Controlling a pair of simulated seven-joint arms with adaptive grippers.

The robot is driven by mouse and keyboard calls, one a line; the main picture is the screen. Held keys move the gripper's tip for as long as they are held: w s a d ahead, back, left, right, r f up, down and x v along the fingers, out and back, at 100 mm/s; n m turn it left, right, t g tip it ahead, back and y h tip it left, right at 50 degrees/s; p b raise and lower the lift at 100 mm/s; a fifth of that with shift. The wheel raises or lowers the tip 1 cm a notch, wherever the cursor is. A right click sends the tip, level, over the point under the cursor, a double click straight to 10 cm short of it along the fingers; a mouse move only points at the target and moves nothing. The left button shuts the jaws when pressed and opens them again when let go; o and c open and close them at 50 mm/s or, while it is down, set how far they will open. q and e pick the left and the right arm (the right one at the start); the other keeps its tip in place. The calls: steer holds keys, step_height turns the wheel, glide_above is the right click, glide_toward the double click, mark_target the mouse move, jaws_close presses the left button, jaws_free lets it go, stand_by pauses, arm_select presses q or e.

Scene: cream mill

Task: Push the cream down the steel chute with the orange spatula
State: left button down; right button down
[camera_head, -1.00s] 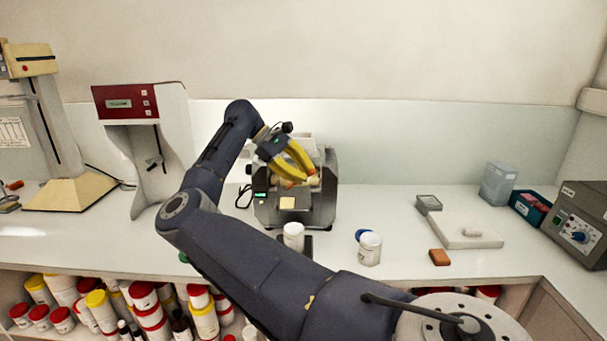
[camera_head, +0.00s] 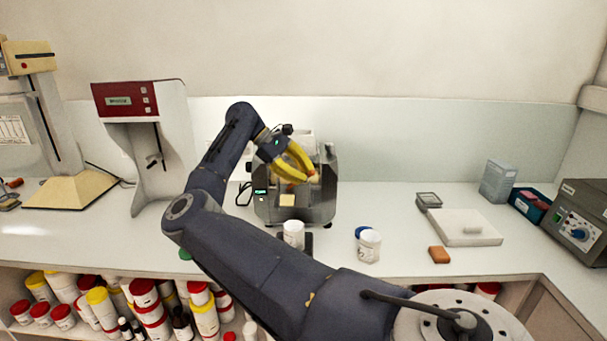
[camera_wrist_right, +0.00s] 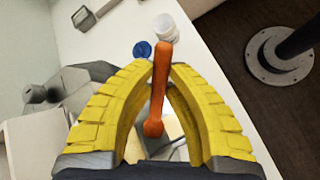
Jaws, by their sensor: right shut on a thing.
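My right gripper (camera_head: 302,178) is over the grey mill (camera_head: 322,203) in the head view, its yellow fingers pointing down. It is shut on the orange spatula (camera_wrist_right: 158,88), which stands out lengthwise between the fingers in the right wrist view. In the head view the fingers hide most of the spatula. A pale yellow square patch (camera_head: 287,200) shows on the mill's front; I cannot tell whether it is cream. The steel chute and the spatula's contact with any cream are not clear behind the fingers. My left gripper is not in view.
A white jar (camera_head: 293,236) stands before the mill. Another white jar (camera_head: 369,247) stands to its right beside a blue lid (camera_head: 361,232). A white slab (camera_head: 464,228) and an orange-brown block (camera_head: 439,255) lie farther right.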

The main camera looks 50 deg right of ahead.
steer(key=shift+a, duration=0.1)
steer(key=s+a+f, duration=0.2)
steer(key=s+a, duration=0.1)
steer(key=a, duration=0.1)
steer(key=shift+s+a+f, duration=0.15)
steer(key=shift+a+f, duration=0.05)
steer(key=shift+f, duration=0.15)
stand_by(0.6)
steer(key=shift+w+d+r, duration=0.45)
steer(key=shift+w+d, duration=0.1)
steer(key=shift+d, duration=0.2)
steer(key=shift+w+d+r, duration=0.45)
steer(key=shift+w+d, duration=0.1)
steer(key=shift+d, duration=0.25)
steer(key=shift+w+d+r, duration=0.45)
steer(key=shift+w+d, duration=0.1)
steer(key=shift+d, duration=0.2)
steer(key=shift+s+d, duration=0.1)
steer(key=shift+s, duration=0.05)
steer(key=s+a+f, duration=0.2)
steer(key=s, duration=0.4)
steer(key=shift+s+a+f, duration=0.15)
steer(key=shift+s+f, duration=0.05)
steer(key=shift+f, duration=0.15)
